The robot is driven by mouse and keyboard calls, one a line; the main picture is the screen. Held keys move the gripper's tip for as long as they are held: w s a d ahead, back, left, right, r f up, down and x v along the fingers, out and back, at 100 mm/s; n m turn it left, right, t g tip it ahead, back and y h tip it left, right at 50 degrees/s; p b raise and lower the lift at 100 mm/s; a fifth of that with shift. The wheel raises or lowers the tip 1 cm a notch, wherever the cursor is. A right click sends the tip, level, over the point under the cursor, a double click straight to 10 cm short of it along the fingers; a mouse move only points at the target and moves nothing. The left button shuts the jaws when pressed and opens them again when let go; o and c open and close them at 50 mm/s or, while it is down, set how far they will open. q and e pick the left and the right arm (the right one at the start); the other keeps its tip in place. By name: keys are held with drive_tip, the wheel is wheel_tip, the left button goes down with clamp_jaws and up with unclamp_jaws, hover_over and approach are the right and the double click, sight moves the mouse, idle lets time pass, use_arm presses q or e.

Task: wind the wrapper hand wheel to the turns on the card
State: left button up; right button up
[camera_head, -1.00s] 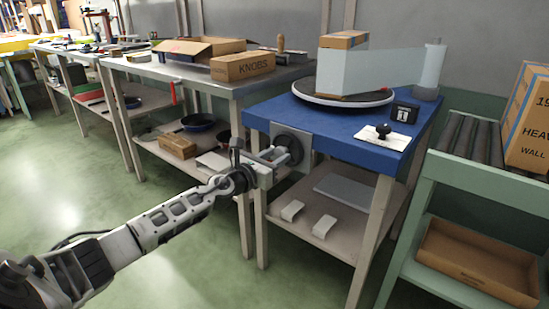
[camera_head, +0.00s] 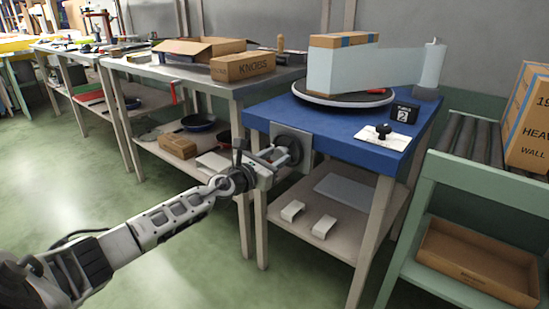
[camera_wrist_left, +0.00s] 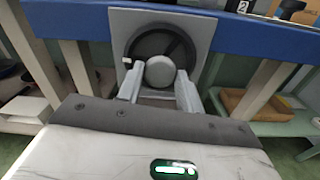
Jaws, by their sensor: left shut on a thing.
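The dark hand wheel (camera_head: 291,147) is on a grey plate on the front of the blue wrapper table (camera_head: 345,133). My left gripper (camera_head: 274,157) is at the wheel; in the left wrist view its fingers (camera_wrist_left: 160,88) are shut on the round grey knob (camera_wrist_left: 160,70) in front of the dark wheel rim (camera_wrist_left: 150,42). A black counter (camera_head: 404,112) on the table reads 2. A white card (camera_head: 393,142) lies in front of it with a black knob-like piece on it; its print is too small to read. My right gripper is out of view.
A carton (camera_head: 344,40) partly covered by pale film (camera_head: 385,68) stands on the round turntable (camera_head: 345,98); the film runs to a roll (camera_head: 431,68). A steel bench with a KNOBS box (camera_head: 243,67) stands left, a green roller stand (camera_head: 484,190) right. The floor in front is clear.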

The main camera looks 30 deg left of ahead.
use_arm(q)
drive_tip(key=shift+m, duration=0.7)
idle(1.0)
drive_tip(key=o, duration=1)
drive_tip(key=s+a, duration=0.1)
drive_tip(key=s, duration=1.5)
drive_tip(key=shift+a, duration=0.15)
